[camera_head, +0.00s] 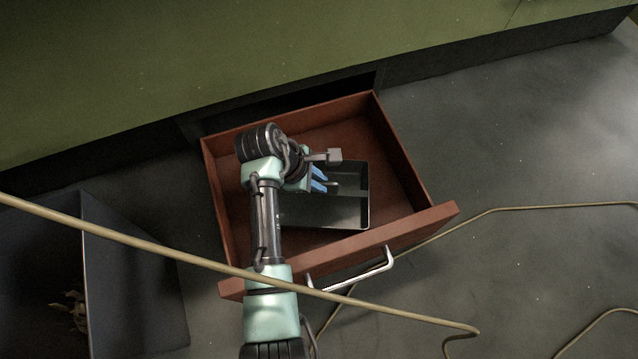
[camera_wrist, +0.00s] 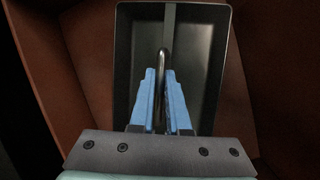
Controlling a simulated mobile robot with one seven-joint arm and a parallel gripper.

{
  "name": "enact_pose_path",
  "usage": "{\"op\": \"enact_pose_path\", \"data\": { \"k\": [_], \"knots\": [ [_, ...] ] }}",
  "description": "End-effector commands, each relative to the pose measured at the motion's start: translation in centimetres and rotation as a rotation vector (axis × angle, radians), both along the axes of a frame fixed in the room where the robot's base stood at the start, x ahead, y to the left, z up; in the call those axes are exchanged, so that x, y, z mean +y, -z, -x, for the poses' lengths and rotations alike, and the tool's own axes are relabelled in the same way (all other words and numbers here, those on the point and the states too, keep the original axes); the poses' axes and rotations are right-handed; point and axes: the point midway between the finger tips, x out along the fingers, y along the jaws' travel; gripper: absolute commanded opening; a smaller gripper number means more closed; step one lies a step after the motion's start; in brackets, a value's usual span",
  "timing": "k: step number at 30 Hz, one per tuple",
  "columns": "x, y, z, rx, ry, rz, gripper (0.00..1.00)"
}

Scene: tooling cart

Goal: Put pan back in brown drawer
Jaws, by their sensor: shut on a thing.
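The brown drawer (camera_head: 411,170) is pulled open below the green cabinet, with a silver handle on its front. The pan (camera_head: 348,215), a dark rectangular tray with a strip across it and a raised handle, is within the drawer's walls in the head view. The pan (camera_wrist: 202,55) also fills the middle of the wrist view, with brown drawer surfaces around it. My gripper (camera_head: 322,182) is over the pan, its blue fingers shut on the pan's handle. The wrist view shows my gripper (camera_wrist: 163,85) on both sides of the handle (camera_wrist: 163,58). I cannot tell whether the pan touches the drawer floor.
A green cabinet (camera_head: 230,65) spans the back. A dark open box (camera_head: 135,275) stands at the lower left. A tan cable (camera_head: 120,240) crosses in front of the drawer and my arm, and runs across the grey floor at right. Bare floor (camera_head: 530,140) lies right of the drawer.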

Motion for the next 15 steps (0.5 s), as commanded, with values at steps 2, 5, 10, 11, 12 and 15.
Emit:
{"op": "enact_pose_path", "data": {
  "k": [2, 5, 10, 11, 12, 15],
  "knots": [
    [0.04, 0.22, -0.14, -0.004, -0.001, 0.000, 0.00],
    [0.03, 0.04, -0.13, -0.004, -0.001, 0.000, 0.00],
    [0.01, 0.16, -0.12, -0.004, -0.001, 0.000, 0.00],
    [0.01, 0.25, -0.13, -0.004, -0.001, 0.000, 0.00],
    [0.00, 0.43, -0.06, -0.002, -0.001, 0.000, 0.16],
    [0.00, 0.41, -0.05, -0.002, -0.001, 0.000, 0.34]
  ]
}}
